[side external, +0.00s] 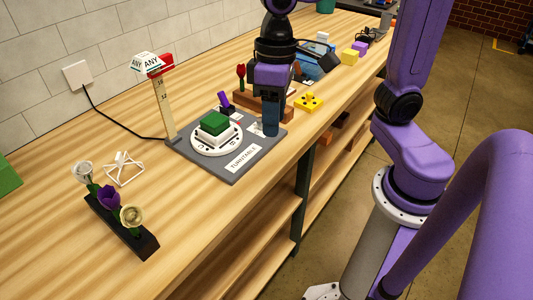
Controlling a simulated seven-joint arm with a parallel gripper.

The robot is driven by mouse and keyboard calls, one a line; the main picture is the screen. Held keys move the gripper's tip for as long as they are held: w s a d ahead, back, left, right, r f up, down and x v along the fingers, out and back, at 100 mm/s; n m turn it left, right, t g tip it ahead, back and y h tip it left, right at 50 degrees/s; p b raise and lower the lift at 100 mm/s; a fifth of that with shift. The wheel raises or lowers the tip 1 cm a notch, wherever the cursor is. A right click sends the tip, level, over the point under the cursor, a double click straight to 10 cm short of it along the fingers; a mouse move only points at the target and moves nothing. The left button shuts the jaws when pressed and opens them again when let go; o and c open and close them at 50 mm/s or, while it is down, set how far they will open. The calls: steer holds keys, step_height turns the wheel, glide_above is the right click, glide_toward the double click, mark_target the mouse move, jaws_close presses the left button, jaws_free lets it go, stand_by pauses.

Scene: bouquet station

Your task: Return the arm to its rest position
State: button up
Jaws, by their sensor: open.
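My gripper (271,120) points down from my purple arm over the right part of the turntable base. Its fingers are dark blue and open, seen nearly edge-on, and I make out nothing between them. The grey turntable base (235,174) lies on the wooden workbench. A white round plate (200,143) on it bears a white block with a green top (214,123), just left of my gripper. I cannot tell whether the fingertips touch the base.
A ruler post with signs (160,95) stands left of the turntable. A dark holder (115,226) with several flowers and a white wire frame (124,169) are nearer left. A yellow block (309,102) and a wooden block (249,102) lie behind. Bare bench (60,235) is at the front left.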

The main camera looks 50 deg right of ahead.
steer(key=s+d+f+n, duration=0.6)
steer(key=s+d+n, duration=0.1)
steer(key=s, duration=0.3)
steer(key=shift+s+d+n+t, duration=0.2)
steer(key=shift+s+n+t, duration=0.1)
steer(key=shift+n, duration=0.1)
